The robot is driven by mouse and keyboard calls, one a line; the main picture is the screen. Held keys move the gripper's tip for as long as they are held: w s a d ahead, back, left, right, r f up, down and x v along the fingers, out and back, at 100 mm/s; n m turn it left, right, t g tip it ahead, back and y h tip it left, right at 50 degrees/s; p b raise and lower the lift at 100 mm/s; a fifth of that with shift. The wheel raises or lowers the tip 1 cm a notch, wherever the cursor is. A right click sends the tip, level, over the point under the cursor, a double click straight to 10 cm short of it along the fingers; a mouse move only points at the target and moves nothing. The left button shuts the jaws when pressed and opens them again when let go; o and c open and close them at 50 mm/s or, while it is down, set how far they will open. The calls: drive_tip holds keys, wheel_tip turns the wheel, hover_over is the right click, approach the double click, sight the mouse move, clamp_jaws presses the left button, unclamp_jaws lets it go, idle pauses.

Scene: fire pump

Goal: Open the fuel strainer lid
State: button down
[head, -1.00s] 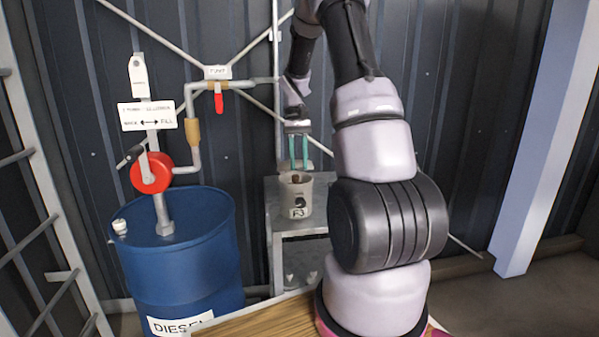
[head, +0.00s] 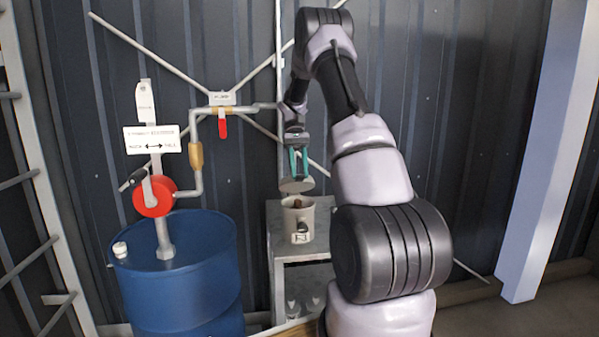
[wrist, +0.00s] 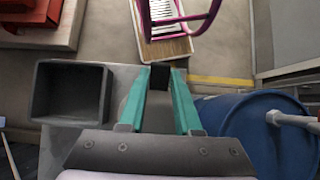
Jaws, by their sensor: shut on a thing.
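The fuel strainer (head: 298,222) is a pale grey pot with a dark-marked label, standing on a grey metal stand. Its top shows open, with something brown inside. The lid (head: 297,186) is a grey disc, apart from the pot and slightly above its rim, tilted toward the head camera. My gripper (head: 298,163) has teal fingers pointing down, right above the lid, shut on it. In the wrist view, a small dark piece (wrist: 159,77) sits between the fingertips, and a grey surface shows between the fingers. Whether a hinge joins the lid to the pot cannot be seen.
A blue diesel drum (head: 180,275) with a red hand pump (head: 153,197) stands left of the stand (head: 283,250). A pipe with a red-handled valve (head: 222,127) runs above. The wrist view shows a dark open box (wrist: 70,92) beside the gripper.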

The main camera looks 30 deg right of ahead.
drive_tip(key=c, duration=0.6)
unclamp_jaws()
wheel_tip(320, 180, up, 10)
